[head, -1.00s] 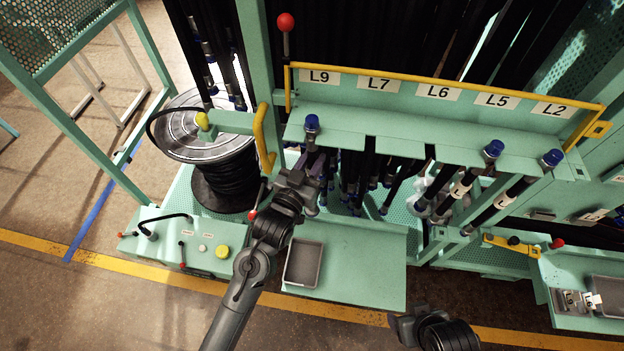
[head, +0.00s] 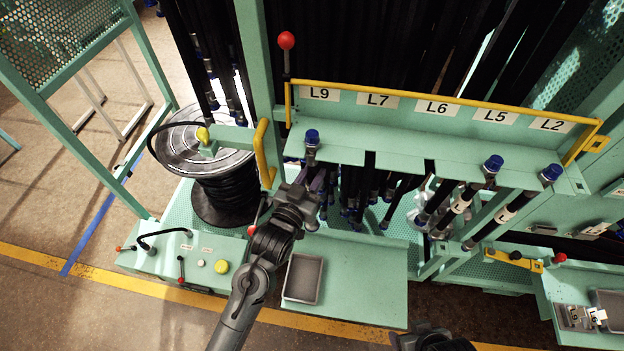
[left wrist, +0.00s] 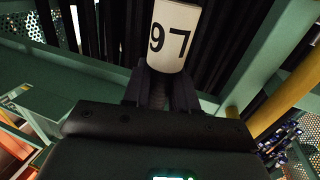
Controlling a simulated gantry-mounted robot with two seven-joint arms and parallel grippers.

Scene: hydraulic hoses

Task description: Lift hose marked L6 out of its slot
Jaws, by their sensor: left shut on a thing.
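The hose with a blue cap (head: 312,137) hangs upright in the slot below the L9 plate (head: 320,93). Its white label (left wrist: 171,38) shows in the left wrist view, upside down; turned over, it reads L6. My left gripper (head: 317,183) is shut on this hose below the rack shelf, and the wrist view shows dark fingers on both sides of it under the label. The cap still sits at the shelf. My right gripper (head: 432,340) is at the bottom edge, mostly cut off, and its jaws cannot be made out.
The slots under the L7 (head: 377,100) and L6 (head: 437,107) plates look empty. Blue-capped hoses hang under L5 (head: 493,164) and L2 (head: 551,173). A yellow rail (head: 440,103) runs above the shelf. A grey tray (head: 303,278) lies below; a hose reel (head: 222,195) stands left.

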